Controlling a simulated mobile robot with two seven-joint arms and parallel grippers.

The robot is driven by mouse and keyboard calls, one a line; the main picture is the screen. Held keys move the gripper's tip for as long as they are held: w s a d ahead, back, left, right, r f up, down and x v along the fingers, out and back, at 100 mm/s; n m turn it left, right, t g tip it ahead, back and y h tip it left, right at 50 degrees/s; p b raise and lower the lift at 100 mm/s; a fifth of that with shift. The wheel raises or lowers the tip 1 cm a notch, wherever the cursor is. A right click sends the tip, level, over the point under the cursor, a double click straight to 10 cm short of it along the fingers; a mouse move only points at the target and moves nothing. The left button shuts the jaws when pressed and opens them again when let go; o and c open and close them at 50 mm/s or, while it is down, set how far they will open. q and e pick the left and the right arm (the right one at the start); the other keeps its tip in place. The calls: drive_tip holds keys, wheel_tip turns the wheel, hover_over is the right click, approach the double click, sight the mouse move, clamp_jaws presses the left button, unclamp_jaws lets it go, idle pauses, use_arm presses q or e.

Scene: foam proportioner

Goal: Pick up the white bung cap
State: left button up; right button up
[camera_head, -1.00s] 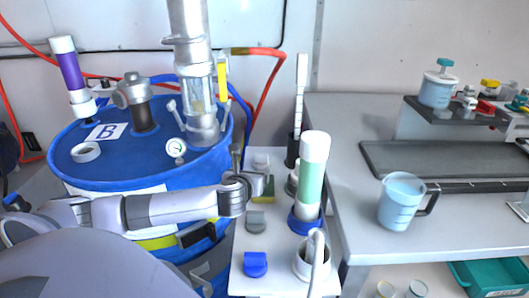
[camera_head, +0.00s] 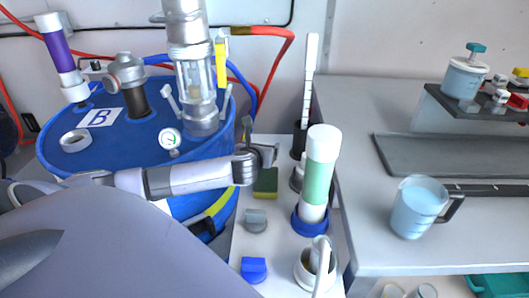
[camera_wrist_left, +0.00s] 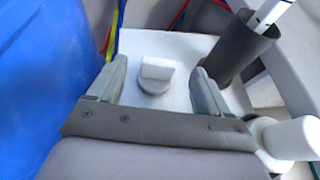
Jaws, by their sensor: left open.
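The white bung cap (camera_wrist_left: 155,78), a round disc with a raised grip tab, sits on the white shelf (camera_wrist_left: 135,42) in the left wrist view. My left gripper (camera_wrist_left: 158,70) is open, one finger on each side of the cap in that view, with gaps on both sides. I cannot tell how far above the cap the fingertips are. In the head view my left gripper (camera_head: 266,153) is over the back of the shelf, and the cap is not clearly visible there. My right gripper is not in view.
A green and yellow block (camera_head: 265,182), a grey cap (camera_head: 256,220) and a blue cap (camera_head: 254,269) lie on the shelf. The dark holder (camera_wrist_left: 234,55) stands close to the right finger. A green tube (camera_head: 320,175) and the blue drum (camera_head: 120,163) flank the arm.

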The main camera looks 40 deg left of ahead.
use_arm(q)
drive_tip(key=shift+x, duration=1.9)
drive_tip(key=shift+s+f, duration=0.1)
drive_tip(key=shift+f, duration=0.05)
drive_tip(key=c, duration=1.1)
